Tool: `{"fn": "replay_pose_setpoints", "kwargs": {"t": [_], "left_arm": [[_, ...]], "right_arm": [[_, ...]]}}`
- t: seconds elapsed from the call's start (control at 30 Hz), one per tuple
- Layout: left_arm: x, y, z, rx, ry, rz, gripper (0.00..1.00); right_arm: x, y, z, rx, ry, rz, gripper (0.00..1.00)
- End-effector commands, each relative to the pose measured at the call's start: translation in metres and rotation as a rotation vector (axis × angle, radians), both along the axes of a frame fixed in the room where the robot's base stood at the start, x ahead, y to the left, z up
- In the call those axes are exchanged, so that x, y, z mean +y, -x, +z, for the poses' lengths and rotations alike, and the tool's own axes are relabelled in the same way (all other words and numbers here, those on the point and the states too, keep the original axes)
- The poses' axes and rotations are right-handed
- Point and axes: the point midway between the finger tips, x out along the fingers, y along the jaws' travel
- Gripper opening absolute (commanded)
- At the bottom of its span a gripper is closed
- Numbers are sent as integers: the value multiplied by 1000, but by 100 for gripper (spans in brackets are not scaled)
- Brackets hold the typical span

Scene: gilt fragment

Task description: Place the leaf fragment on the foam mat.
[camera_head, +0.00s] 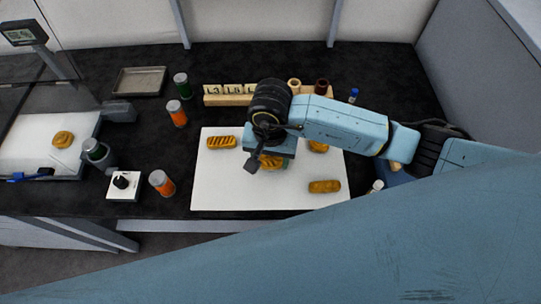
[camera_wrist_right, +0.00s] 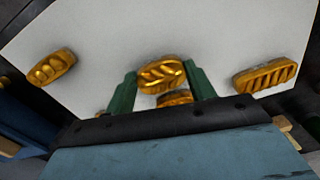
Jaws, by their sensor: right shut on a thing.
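A large white mat (camera_head: 215,190), which I take for the foam mat, lies on the dark bench. My right gripper (camera_head: 262,161) points down over its middle. In the right wrist view its green fingers (camera_wrist_right: 161,72) are shut on a golden piece with leaf-like veins, the leaf fragment (camera_wrist_right: 161,74). It also shows below the gripper in the head view (camera_head: 271,162), partly hidden. I cannot tell whether it touches the mat. Another golden piece (camera_wrist_right: 175,98) shows behind it, partly hidden by the gripper body. My left gripper is not in view.
On the mat lie a ribbed golden piece (camera_head: 222,142), one at right (camera_head: 325,186) and one beside my arm (camera_head: 318,147). Orange jars (camera_head: 162,183) stand left of the mat. A wooden rack (camera_head: 228,99) stands behind it. A grey tray (camera_head: 139,81) lies at the back left.

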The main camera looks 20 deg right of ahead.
Motion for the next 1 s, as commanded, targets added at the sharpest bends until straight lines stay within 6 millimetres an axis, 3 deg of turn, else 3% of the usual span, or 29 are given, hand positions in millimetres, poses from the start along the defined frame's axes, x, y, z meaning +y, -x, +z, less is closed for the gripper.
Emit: {"fn": "replay_pose_setpoints", "kwargs": {"t": [0.13, 0.17, 0.33, 0.73, 1.0], "left_arm": [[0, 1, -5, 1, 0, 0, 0], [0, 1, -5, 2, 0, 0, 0], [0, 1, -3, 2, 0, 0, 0], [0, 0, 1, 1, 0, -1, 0], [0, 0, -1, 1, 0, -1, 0]], "right_arm": [[0, 0, -4, -1, 0, 0, 33], [0, 0, -4, 0, 1, 0, 56], [0, 0, -3, 0, 1, 0, 76], [0, 0, 5, -1, 0, 0, 76], [0, -2, 59, -6, 0, 2, 76]]}}
